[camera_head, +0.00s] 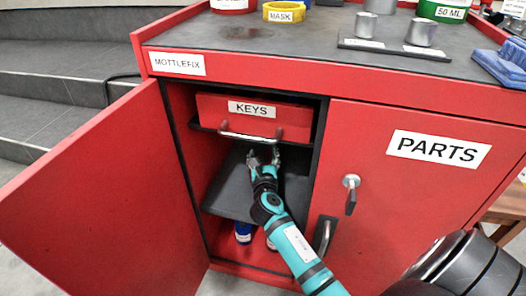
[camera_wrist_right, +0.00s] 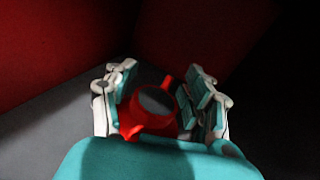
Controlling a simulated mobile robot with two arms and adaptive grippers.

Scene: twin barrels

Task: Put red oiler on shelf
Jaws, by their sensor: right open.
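The red oiler (camera_wrist_right: 161,123) shows in the right wrist view between the fingers of my right gripper (camera_wrist_right: 158,93). Its dark round top faces the camera, and fingers stand on both sides of it. In the head view my right gripper (camera_head: 264,156) is inside the open cabinet, over the dark grey shelf (camera_head: 228,195) and below the drawer. It is open. The oiler is mostly hidden there by the gripper. The shelf also shows in the wrist view (camera_wrist_right: 60,118); I cannot tell whether the oiler's base touches it. My left gripper is not in view.
The open cabinet door (camera_head: 95,205) stands to the left. The KEYS drawer (camera_head: 255,115) and its handle are close above the gripper. A blue can (camera_head: 243,232) stands below the shelf. The PARTS door (camera_head: 420,190) is closed on the right.

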